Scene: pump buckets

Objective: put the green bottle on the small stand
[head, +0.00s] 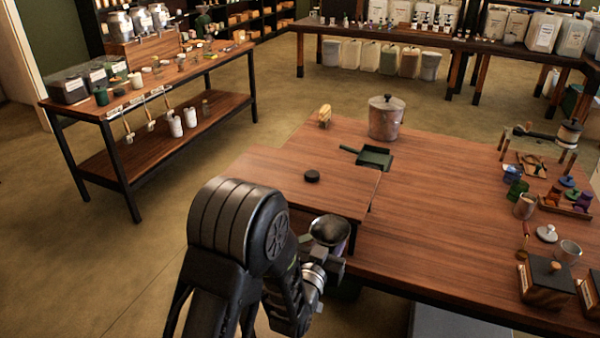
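One black arm of mine rises from the bottom left of centre, and its gripper (333,266) is at the near edge of the wooden table (450,190). A dark rounded thing (328,229) shows at this gripper; I cannot tell whether it is held. A dark green patch (345,290) lies just below the gripper, mostly hidden, and I cannot tell what it is. No green bottle can be made out for certain. A small black disc (311,176) lies on the table's left part; I cannot tell whether it is the small stand. My other gripper is not in view.
A metal canister (385,118) and a dark green dustpan-like thing (375,157) are on the table's far left. Cups, a green mug (517,189), a small tray and dark boxes crowd its right side. The table's middle is clear. A shelved bench (160,85) stands left.

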